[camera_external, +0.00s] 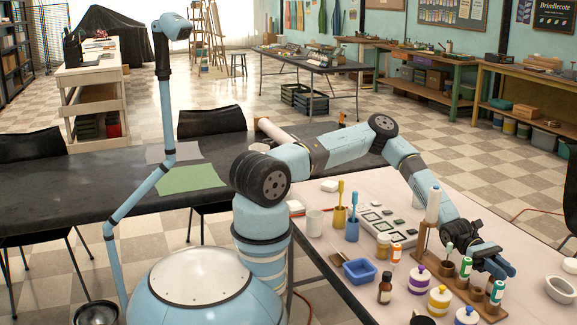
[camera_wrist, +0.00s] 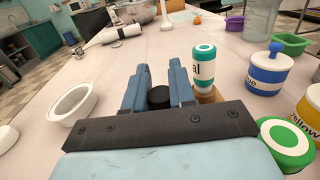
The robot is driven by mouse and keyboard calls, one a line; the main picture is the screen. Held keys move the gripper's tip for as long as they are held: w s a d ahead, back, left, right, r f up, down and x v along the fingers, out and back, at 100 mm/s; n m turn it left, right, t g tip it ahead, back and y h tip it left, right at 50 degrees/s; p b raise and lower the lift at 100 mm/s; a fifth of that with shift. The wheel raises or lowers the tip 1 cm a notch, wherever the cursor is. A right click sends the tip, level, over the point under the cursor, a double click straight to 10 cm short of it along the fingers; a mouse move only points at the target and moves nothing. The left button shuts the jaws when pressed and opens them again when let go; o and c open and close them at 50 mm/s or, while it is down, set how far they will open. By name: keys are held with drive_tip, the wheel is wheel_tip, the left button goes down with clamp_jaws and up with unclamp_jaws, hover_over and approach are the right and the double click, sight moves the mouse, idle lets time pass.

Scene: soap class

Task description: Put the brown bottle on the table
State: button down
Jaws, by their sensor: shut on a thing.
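My gripper (camera_external: 497,264) is low over the right part of the wooden rack (camera_external: 455,282). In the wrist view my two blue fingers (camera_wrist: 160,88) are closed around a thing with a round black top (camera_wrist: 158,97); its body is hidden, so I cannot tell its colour. A brown bottle (camera_external: 385,287) with a dark cap and pale label stands upright on the pale table (camera_external: 340,225), left of the rack and apart from my gripper. A teal-and-white bottle (camera_wrist: 204,66) stands just right of my fingers in the wrist view.
Paint jars with purple (camera_external: 419,280), yellow (camera_external: 439,300) and blue (camera_external: 467,316) labels stand before the rack. A blue tray (camera_external: 360,271) is left. A white bowl (camera_external: 561,289) is at right.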

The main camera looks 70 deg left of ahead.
drive_tip(key=c, duration=0.9)
unclamp_jaws()
drive_tip(key=shift+c, duration=0.2)
drive_tip(key=a, duration=0.8)
drive_tip(key=w+a, duration=0.1)
drive_tip(key=a, duration=0.3)
